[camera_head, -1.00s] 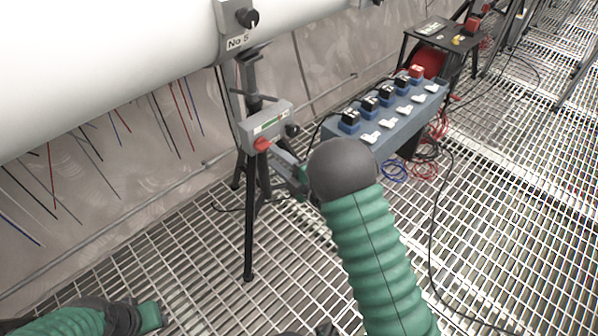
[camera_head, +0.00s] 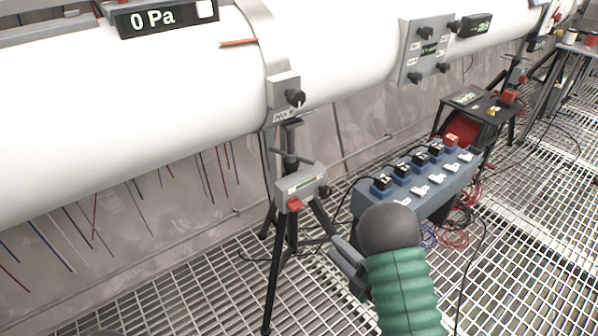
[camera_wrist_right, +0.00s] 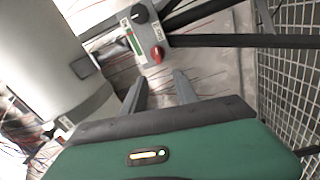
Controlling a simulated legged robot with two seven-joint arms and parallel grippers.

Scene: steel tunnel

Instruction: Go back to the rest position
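My right arm, green and ribbed with a dark round joint, comes in from the bottom right of the head view. My right gripper (camera_head: 347,265) shows partly behind that joint, beside the tripod (camera_head: 275,270) with its grey control box (camera_head: 301,187). In the right wrist view the gripper's two fingers (camera_wrist_right: 160,84) stand apart with nothing between them. The same box, with a red knob and a black knob, shows beyond the fingertips (camera_wrist_right: 141,30), apart from them. My left gripper is not in view.
A large white pipe (camera_head: 150,90) crosses above, with a "0 Pa" display (camera_head: 165,17) and a knob panel (camera_head: 428,50). A blue-grey box with switches (camera_head: 440,190) stands right of the tripod. Loose cables lie beside it. The floor is open metal grating (camera_head: 530,230).

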